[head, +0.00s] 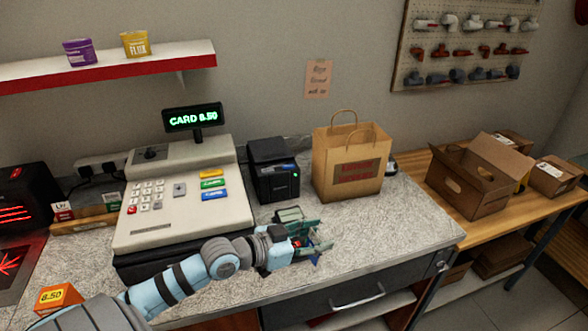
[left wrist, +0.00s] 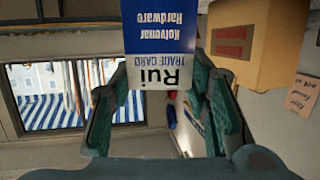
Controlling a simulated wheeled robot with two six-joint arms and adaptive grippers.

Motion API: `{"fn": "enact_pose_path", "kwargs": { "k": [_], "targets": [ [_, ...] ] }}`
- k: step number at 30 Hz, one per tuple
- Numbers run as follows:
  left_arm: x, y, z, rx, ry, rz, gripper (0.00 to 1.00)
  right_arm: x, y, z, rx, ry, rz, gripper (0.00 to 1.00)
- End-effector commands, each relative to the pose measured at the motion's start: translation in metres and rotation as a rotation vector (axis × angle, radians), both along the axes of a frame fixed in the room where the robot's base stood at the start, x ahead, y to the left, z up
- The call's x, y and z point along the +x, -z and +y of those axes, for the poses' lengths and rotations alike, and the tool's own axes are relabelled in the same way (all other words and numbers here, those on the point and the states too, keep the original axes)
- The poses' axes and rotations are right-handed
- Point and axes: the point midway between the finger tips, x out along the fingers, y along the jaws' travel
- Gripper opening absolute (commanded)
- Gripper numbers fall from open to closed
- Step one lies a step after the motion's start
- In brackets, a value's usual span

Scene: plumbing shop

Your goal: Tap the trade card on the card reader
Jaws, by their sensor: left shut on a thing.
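My left gripper (head: 316,242) reaches over the counter from the left. It is shut on the trade card (left wrist: 155,35), a blue and white card reading "Kolvenar Hardware" and "Rui TRADE CARD". In the left wrist view the card stands out between the teal fingers (left wrist: 160,85), its print upside down. In the head view only a small blue piece of the card (head: 315,259) shows by the fingers. A small dark device with a greenish screen, apparently the card reader (head: 290,214), sits just behind the gripper, partly hidden by it. I cannot tell whether they touch. My right gripper is not in view.
A cash register (head: 160,215) stands left, its display (head: 193,117) reading "CARD 8.50". A black printer-like box (head: 273,172) and a paper bag (head: 349,165) stand behind the gripper. The counter (head: 410,225) is clear to the right. An open cardboard box (head: 470,190) stands farther right.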

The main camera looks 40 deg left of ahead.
Motion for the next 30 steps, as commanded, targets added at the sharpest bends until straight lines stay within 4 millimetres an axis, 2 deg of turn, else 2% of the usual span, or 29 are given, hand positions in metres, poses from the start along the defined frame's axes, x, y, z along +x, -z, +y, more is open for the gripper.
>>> {"fn": "enact_pose_path", "kwargs": {
  "k": [1,6,9,13,16,20,30],
  "targets": [
    [0.014,-0.01,0.013,-0.008,-0.09,-0.02,0.35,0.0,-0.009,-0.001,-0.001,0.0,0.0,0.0],
    [0.056,-0.038,0.068,-0.019,-0.47,-0.086,0.35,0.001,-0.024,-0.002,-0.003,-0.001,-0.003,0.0],
    [0.07,-0.058,0.093,-0.015,-0.675,-0.123,0.35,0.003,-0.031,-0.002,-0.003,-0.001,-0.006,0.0],
    [0.076,-0.073,0.108,-0.001,-0.815,-0.15,0.35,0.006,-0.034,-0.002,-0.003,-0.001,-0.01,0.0],
    [0.078,-0.069,0.113,0.008,-0.837,-0.154,0.35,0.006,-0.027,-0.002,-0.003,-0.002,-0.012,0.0],
    [0.084,-0.052,0.121,0.011,-0.835,-0.155,0.35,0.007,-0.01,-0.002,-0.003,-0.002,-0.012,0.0],
    [0.105,-0.004,0.152,0.012,-0.832,-0.154,0.35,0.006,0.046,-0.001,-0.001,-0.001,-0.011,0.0]
  ]
}}
